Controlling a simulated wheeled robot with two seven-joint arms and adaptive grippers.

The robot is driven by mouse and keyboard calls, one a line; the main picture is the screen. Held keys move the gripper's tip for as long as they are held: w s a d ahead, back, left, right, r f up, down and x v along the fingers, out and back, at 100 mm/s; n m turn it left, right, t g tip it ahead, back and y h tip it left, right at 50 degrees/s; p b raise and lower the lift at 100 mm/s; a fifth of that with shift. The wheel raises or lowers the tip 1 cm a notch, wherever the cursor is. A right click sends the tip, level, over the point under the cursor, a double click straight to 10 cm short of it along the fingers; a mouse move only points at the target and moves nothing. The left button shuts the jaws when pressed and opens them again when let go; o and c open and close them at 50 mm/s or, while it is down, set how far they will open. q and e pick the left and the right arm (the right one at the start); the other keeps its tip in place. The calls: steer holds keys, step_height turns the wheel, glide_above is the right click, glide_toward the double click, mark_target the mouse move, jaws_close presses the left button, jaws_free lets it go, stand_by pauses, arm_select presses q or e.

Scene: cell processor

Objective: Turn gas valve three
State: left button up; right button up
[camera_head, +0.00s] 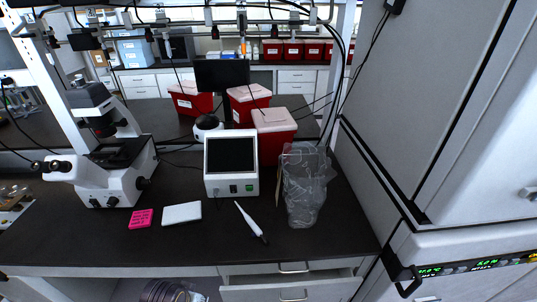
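Neither of my grippers shows in the head view. No valve is clearly marked as gas valve three. Several small fixtures with dark ends, which may be gas valves, hang along a rail (180,25) at the top of the picture, above the back of the bench. One dark-ended fixture (215,32) is left of the middle, and another (149,34) is further left. They are too small to read any number or tell whether they are turned.
A dark bench (330,240) holds a white microscope (120,180), a white device with a screen (231,185), a pipette (251,222), a clear bag (303,190) and red bins (275,140). A tall white cabinet (470,130) blocks the right. A drawer (290,290) below stands partly open.

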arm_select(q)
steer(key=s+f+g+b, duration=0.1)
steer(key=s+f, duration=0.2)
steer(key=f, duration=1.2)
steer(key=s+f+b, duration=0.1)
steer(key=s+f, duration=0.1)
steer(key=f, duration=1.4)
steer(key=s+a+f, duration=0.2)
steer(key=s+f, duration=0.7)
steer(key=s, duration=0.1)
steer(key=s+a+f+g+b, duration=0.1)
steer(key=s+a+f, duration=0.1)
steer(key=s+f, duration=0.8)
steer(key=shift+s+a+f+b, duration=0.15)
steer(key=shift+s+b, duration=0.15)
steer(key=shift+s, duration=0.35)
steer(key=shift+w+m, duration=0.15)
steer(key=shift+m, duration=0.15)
